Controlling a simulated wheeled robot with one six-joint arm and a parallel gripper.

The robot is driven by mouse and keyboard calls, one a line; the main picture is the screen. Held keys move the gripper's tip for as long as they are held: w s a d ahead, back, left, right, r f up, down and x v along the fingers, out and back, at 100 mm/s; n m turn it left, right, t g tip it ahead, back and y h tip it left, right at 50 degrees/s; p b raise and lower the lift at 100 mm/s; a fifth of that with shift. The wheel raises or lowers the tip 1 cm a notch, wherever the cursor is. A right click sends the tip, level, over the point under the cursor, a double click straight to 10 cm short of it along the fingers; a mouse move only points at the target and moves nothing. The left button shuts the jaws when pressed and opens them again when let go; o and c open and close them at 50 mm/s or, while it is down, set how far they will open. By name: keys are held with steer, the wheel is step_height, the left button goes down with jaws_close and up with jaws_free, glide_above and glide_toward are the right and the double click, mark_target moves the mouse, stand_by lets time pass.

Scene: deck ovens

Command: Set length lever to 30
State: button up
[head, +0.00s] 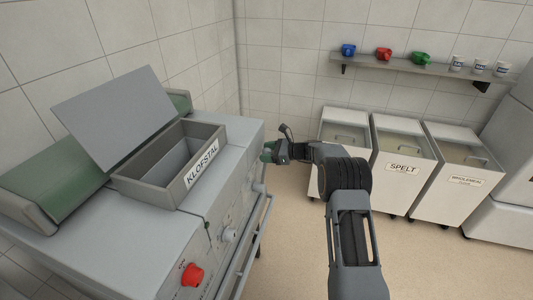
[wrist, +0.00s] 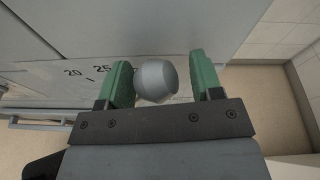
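The length lever's grey round knob (wrist: 156,80) shows in the wrist view, between the two green fingers of my gripper (wrist: 158,82). A gap shows on both sides of the knob, wider on the right, so the fingers are open around it. Scale marks 20 and 25 (wrist: 88,71) show on the panel to the left of the knob; any further numbers are hidden behind the finger and knob. In the head view my gripper (head: 268,152) is at the far end of the machine's front, and the knob there cannot be made out.
The grey machine (head: 235,190) has an open box labelled KLOFSTAL (head: 146,184), a red knob (head: 193,275) and a front rail (head: 247,240). White bins, one labelled SPELT (head: 398,185), stand at the back wall under a shelf (head: 400,72). The floor between is clear.

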steer(key=shift+o, duration=0.8)
steer(key=shift+d+f, duration=0.1)
steer(key=shift+f, duration=0.2)
steer(key=shift+r, duration=0.1)
steer(key=b+v, duration=0.2)
steer(key=v, duration=1.1)
steer(key=shift+s+d, duration=0.15)
steer(key=shift+d, duration=0.1)
steer(key=shift+r, duration=0.1)
